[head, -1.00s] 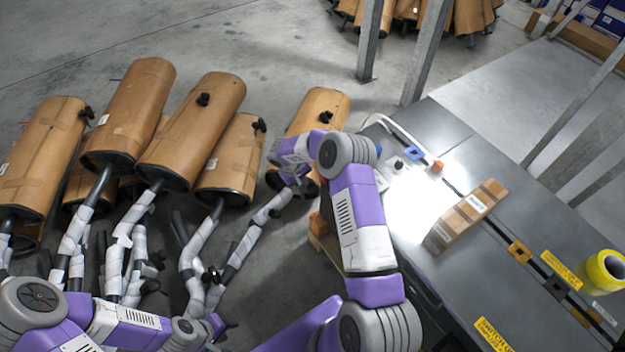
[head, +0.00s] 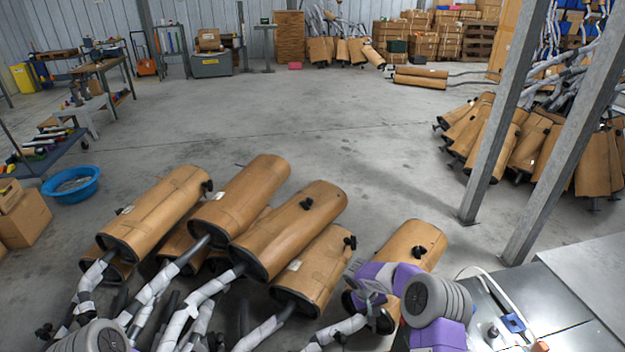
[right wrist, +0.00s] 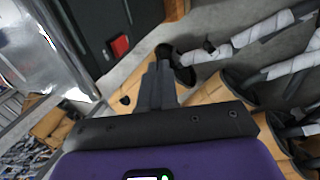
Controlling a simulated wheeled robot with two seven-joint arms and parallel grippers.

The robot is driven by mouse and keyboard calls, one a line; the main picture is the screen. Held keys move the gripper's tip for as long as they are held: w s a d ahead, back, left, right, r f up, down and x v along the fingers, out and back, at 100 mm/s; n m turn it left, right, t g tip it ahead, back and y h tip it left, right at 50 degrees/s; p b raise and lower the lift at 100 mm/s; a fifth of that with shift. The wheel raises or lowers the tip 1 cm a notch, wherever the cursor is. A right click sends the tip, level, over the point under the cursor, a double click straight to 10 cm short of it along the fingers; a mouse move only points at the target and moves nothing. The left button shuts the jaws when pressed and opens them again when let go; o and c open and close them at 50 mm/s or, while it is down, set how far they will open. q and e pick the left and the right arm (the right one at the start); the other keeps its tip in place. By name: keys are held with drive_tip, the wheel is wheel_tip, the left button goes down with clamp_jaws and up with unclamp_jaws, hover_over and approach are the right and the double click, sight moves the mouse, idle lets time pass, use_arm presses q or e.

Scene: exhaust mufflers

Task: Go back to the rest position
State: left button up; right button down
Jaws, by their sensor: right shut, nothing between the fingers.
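In the head view my right gripper (head: 371,298) is in front of the lower end of the rightmost near muffler (head: 412,248), which it partly hides. The gripper is empty. In the right wrist view its dark fingers (right wrist: 159,72) are closed together, with muffler parts behind them. I cannot tell if it touches the muffler. Of my left arm (head: 100,337) only a grey joint shows at the bottom left edge; its gripper is out of view.
Several brown mufflers (head: 290,230) with wrapped pipes stand close together left of my right gripper. A grey table (head: 560,300) is close on the right, with metal posts (head: 505,110) behind it. Open floor (head: 300,125) lies beyond, with a blue basin (head: 72,184) at left.

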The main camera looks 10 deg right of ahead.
drive_tip(key=s+a+f+y+p, duration=0.1)
drive_tip(key=s+a+f+y, duration=0.2)
drive_tip(key=s+a, duration=0.4)
drive_tip(key=s+a+f+y, duration=0.35)
drive_tip(key=s+a, duration=0.25)
drive_tip(key=a, duration=0.3)
drive_tip(key=s+a+r+m+y+p, duration=0.1)
drive_tip(key=s+a, duration=0.4)
drive_tip(key=s, duration=1)
drive_tip(key=shift+m+t, duration=0.3)
drive_tip(key=shift+m, duration=0.5)
drive_tip(key=shift+r+y, duration=0.1)
drive_tip(key=shift+y, duration=0.15)
